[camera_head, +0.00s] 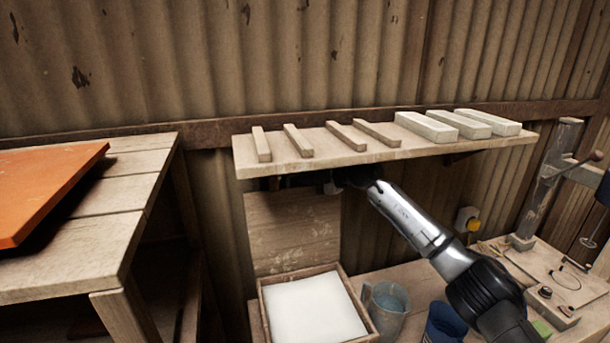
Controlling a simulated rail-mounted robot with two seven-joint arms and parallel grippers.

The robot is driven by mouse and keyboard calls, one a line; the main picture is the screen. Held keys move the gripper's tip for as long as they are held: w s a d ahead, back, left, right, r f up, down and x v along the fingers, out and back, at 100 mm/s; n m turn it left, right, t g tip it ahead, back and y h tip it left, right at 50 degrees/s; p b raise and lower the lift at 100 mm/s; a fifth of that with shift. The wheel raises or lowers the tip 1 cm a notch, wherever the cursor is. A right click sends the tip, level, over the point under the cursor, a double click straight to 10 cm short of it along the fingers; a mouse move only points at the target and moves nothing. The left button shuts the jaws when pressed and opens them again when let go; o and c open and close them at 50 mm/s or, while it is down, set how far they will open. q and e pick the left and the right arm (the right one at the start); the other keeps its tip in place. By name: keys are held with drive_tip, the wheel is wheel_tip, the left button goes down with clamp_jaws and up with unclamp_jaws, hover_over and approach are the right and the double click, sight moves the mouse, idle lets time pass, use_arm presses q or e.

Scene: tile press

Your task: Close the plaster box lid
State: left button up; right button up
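The plaster box (350,279) is a wooden box filled with white plaster (312,310), below the shelf at the lower middle. Its wooden lid (292,232) stands open, upright at the back of the box. My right arm reaches in from the lower right, and its end goes under the shelf near the lid's upper right corner. My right gripper (335,182) is mostly hidden in the shadow under the shelf, so its fingers cannot be made out. My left gripper is not in view.
A wooden shelf (350,159) with several wooden strips and pale blocks overhangs the lid. A metal jug (385,307) stands right of the box, with a blue cup (444,326) beyond it. A wooden table (85,245) bearing an orange board (45,190) is at left.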

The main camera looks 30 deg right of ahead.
drive_tip(key=shift+w+a, duration=0.15)
drive_tip(key=shift+w, duration=0.15)
clamp_jaws()
idle(0.3)
